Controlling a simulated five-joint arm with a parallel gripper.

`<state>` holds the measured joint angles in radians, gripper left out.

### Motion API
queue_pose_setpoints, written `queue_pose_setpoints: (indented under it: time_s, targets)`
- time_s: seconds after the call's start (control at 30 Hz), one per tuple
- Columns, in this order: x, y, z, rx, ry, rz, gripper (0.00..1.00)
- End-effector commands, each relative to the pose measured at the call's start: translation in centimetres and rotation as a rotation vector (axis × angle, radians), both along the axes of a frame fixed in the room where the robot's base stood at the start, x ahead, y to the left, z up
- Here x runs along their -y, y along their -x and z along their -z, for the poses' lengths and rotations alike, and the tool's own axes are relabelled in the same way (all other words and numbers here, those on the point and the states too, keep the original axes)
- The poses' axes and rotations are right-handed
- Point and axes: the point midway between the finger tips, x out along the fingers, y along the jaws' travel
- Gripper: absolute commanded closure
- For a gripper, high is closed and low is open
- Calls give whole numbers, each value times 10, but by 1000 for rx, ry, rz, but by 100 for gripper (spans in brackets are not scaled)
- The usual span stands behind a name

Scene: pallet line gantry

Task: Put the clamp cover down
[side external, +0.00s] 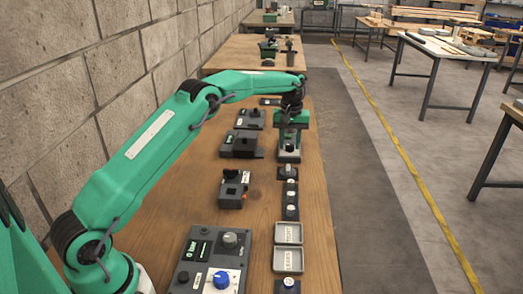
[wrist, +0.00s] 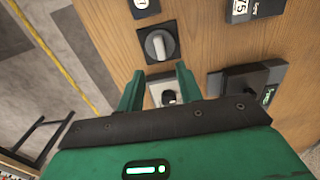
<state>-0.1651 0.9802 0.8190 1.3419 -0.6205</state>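I cannot tell for sure which part is the clamp cover. A dark, low box with a raised black block (side external: 242,145) sits left of my gripper in the side view; it may be the one, and it appears right of my fingers in the wrist view (wrist: 250,82). My gripper (side external: 289,130) points down over a grey unit (side external: 289,153) at the table's right side. In the wrist view, my gripper's green fingers (wrist: 158,72) stand apart, with a light plate bearing a dark knob (wrist: 167,97) showing between them. I see nothing held.
A grey rotary knob (wrist: 158,44) lies just beyond my fingertips in the wrist view. A black-handled unit (side external: 234,188), two labelled trays (side external: 288,233) and a blue-knob panel (side external: 221,280) stand nearer. A block wall (side external: 60,70) borders the left. Bare wood (side external: 262,205) lies between the rows.

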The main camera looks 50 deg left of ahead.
Motion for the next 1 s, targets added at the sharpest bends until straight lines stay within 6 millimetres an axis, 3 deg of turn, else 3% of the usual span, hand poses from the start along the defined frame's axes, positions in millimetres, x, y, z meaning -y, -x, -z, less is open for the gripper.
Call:
queue_pose_setpoints:
  time_s: [0.3,1.0]
  targets:
    - [0,0,-30,1,0,0,64]
    - [0,1,-34,1,0,2,64]
